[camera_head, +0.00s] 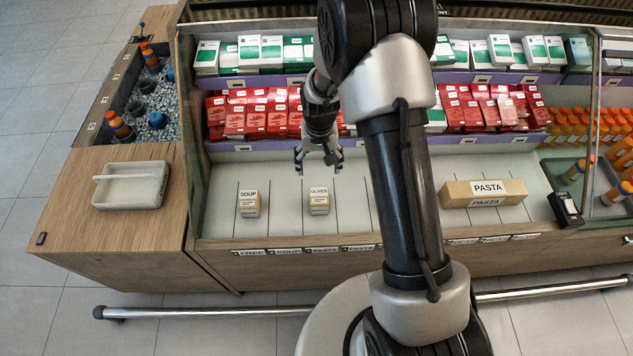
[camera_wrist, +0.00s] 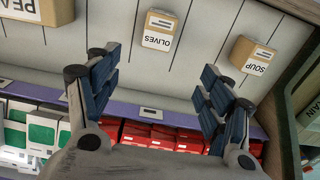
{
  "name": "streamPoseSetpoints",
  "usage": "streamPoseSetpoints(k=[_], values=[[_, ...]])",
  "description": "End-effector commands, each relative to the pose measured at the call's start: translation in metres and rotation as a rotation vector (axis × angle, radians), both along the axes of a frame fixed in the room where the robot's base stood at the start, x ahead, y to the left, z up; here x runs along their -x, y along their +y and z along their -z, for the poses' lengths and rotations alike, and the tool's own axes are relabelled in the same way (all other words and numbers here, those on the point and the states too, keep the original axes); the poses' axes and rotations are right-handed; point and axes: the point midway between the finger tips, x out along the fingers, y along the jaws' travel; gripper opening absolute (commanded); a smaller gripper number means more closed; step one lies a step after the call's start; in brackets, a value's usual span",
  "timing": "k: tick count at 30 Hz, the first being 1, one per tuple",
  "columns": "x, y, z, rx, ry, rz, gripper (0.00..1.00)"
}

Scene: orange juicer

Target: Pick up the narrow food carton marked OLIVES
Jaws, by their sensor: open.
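The narrow carton marked OLIVES (camera_head: 319,201) stands on the white lower shelf, tan with a white label. In the wrist view the OLIVES carton (camera_wrist: 160,30) shows upside down, beyond and between the fingers. My gripper (camera_head: 319,170) is open and empty, above and behind the carton in the head view, apart from it. In the wrist view the open fingers of my gripper (camera_wrist: 158,80) spread wide with nothing between them.
A SOUP carton (camera_head: 249,203) stands left of the OLIVES carton, and a long PASTA carton (camera_head: 484,193) lies to the right. Thin dividers line the shelf. Red cartons (camera_head: 256,112) fill the shelf behind. A white basket (camera_head: 131,186) sits on the left counter.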

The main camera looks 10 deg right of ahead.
Motion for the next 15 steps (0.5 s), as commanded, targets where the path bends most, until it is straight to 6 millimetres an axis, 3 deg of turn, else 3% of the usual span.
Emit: streamPoseSetpoints(k=[3, 10, 15], values=[[0.0, 0.0, 0.025, -0.001, 0.023, 0.01, 0.73], [0.001, 0.0, 0.056, 0.0, 0.035, 0.015, 0.73], [0.001, 0.0, 0.092, 0.0, 0.036, 0.015, 0.73]])
